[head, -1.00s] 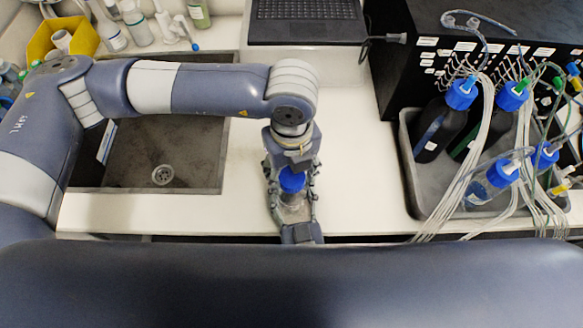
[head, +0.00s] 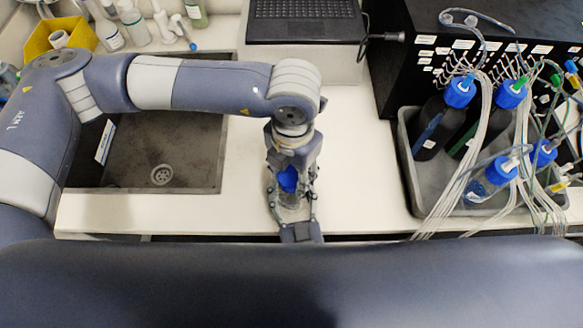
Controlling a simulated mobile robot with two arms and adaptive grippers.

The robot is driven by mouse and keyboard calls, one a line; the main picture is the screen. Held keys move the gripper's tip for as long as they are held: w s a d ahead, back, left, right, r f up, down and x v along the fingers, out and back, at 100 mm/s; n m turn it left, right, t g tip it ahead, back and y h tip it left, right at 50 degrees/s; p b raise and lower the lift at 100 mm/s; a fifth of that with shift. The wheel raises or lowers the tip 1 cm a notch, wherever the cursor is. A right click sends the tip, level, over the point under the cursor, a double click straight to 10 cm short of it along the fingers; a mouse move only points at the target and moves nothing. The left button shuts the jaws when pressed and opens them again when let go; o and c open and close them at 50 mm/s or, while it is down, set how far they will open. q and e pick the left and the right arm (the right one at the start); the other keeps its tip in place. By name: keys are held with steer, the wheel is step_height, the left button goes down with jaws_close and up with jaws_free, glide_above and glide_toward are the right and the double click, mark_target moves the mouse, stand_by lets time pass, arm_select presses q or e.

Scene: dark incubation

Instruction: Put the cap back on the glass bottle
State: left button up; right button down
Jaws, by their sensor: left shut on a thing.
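My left gripper (head: 287,172) comes down from above, near the front edge of the white bench, and is shut on the blue cap (head: 288,181). The cap is partly hidden by the gripper's fingers. The clear glass bottle (head: 291,211) stands below the cap, and only parts of it show. I cannot tell whether the cap touches the bottle's neck. My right gripper (head: 293,198) reaches in from the front edge, with its fingers on both sides of the bottle. Whether they press on the glass is unclear.
A sink (head: 190,155) lies to the left. A laptop (head: 304,20) is at the back. A grey tray (head: 408,160) with blue-capped bottles and loose tubing stands to the right, beside a black box (head: 395,75). Bench between gripper and tray is clear.

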arm_select(q)
steer(key=m, duration=0.3)
steer(key=shift+d, duration=0.1)
arm_select(e)
steer(key=shift+a, duration=0.1)
arm_select(q)
steer(key=m, duration=0.5)
steer(key=shift+s, duration=0.15)
steer(key=m, duration=0.6)
steer(key=shift+s+m, duration=0.1)
steer(key=shift+m, duration=0.2)
steer(key=m, duration=0.4)
steer(key=shift+s+m, duration=0.1)
steer(key=shift+m, duration=0.3)
steer(key=m, duration=0.5)
steer(key=shift+a+f+m, duration=0.1)
steer(key=shift+a+m, duration=0.1)
steer(key=shift+m, duration=0.2)
steer(key=o, duration=1.2)
